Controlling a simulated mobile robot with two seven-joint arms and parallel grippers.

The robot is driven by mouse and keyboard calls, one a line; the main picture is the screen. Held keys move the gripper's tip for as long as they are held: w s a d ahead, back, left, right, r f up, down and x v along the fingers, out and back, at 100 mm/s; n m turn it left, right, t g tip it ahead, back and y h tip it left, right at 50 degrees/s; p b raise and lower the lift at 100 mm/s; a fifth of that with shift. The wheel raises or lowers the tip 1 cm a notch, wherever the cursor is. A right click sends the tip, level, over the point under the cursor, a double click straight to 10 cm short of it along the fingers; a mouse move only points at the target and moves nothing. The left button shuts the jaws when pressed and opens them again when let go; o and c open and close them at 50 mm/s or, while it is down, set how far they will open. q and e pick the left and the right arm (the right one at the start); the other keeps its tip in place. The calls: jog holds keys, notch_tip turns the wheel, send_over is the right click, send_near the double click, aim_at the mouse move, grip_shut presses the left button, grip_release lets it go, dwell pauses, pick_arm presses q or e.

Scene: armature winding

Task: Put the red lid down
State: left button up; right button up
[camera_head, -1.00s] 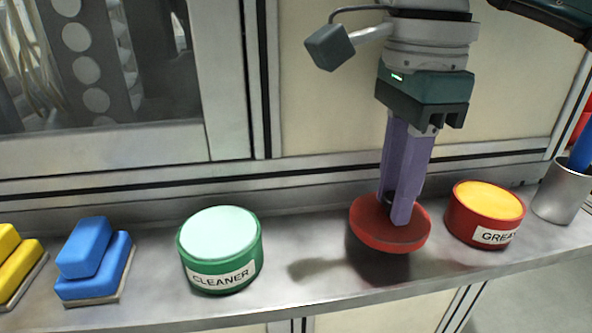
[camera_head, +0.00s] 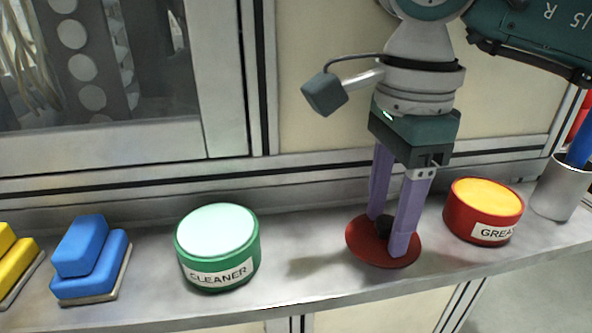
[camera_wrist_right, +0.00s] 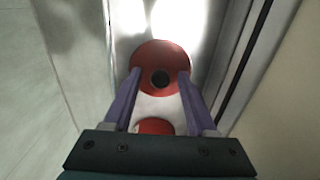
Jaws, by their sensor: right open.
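The red lid (camera_head: 366,246) is a flat disc with a dark knob (camera_head: 384,223) at its middle. It lies on the metal shelf between the green cleaner tin and the red grease tin. My right gripper (camera_head: 388,236) is open above the lid, with its purple fingers apart on either side of the knob. In the right wrist view the lid (camera_wrist_right: 160,54) and its knob (camera_wrist_right: 160,79) show between the open fingers (camera_wrist_right: 156,76). My left gripper is not in view.
The green cleaner tin (camera_head: 217,248) stands to the left. The open red grease tin (camera_head: 483,211) with yellow contents is close on the right. A metal cup (camera_head: 559,190), blue blocks (camera_head: 90,262) and yellow blocks (camera_head: 12,262) share the narrow shelf (camera_head: 300,247).

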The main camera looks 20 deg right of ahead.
aim_at(387, 220)
notch_tip(387, 220, up, 12)
jog(key=shift+r, duration=0.2)
dwell(0.4)
